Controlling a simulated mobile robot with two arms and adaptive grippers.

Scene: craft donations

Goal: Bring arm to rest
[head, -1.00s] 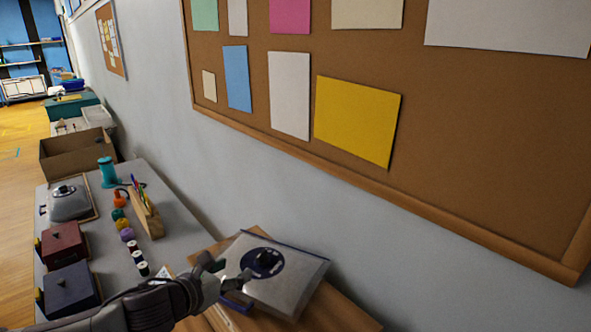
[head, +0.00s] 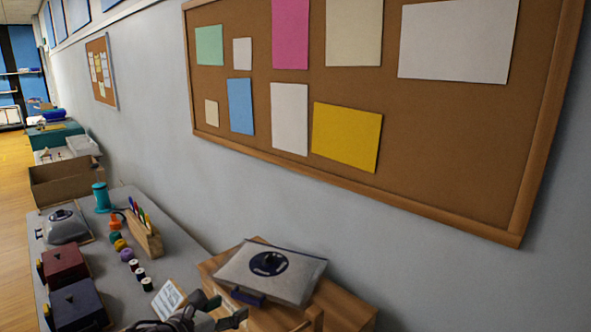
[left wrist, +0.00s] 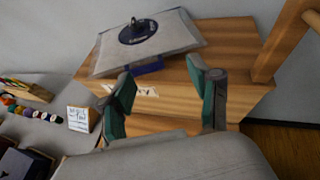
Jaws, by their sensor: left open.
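My left gripper (head: 225,308) is at the bottom of the head view, just in front of a wooden box. Its two green-padded fingers (left wrist: 161,72) stand apart in the left wrist view, with nothing between them. A flat grey package (head: 300,278) with a round dark label and a knob lies on top of the wooden box (head: 338,305). In the left wrist view the package (left wrist: 172,38) lies beyond the fingertips, apart from them. My right gripper is in neither view.
A grey table (head: 185,250) to the left holds spools, a pencil rack (head: 145,238), a small sign (head: 168,299) and lidded boxes (head: 76,305). An open cardboard box (head: 62,184) stands farther back. The wall with a corkboard (head: 430,130) bounds the right side.

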